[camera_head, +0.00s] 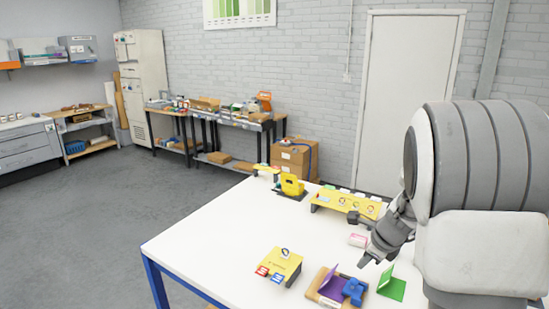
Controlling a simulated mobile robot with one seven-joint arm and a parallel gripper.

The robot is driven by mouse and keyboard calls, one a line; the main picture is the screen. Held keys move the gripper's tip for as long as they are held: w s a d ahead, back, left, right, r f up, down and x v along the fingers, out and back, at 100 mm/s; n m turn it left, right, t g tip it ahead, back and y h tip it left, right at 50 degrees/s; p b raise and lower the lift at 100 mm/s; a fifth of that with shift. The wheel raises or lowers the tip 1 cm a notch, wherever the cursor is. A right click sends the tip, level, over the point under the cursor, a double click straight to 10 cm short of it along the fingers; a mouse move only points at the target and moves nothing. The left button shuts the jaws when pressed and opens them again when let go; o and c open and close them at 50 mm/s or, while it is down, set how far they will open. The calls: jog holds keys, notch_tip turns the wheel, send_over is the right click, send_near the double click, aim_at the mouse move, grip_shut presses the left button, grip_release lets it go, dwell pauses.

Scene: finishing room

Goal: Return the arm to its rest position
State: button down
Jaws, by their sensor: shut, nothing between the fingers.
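My arm, white and grey, fills the right side of the head view. My gripper (367,258) is dark grey, points down and to the left, and is shut with nothing held. It is over the right part of the white table (215,240), close to a pink and white block (357,240). I cannot tell its exact height above the tabletop. My arm hides the table's right end.
Near my gripper are a wooden board (318,286) with purple and blue parts, a green piece (392,286), a yellow box (281,264) and a long yellow fixture (340,203). A yellow device (291,186) stands farther back. The table's left part is clear.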

jog(key=s+a+r+n+y+b, duration=0.1)
jog(key=s+a+r+n+b, duration=0.1)
jog(key=s+a+r+n, duration=0.9)
jog(key=s+n+h+b, duration=0.1)
jog(key=s+n+h, duration=0.1)
jog(key=s+n, duration=1.2)
jog(key=shift+s+d+r+n+t, duration=0.15)
jog(key=shift+s+r+n+t, duration=0.2)
jog(key=shift+s, duration=0.55)
jog(key=shift+w+r, duration=0.1)
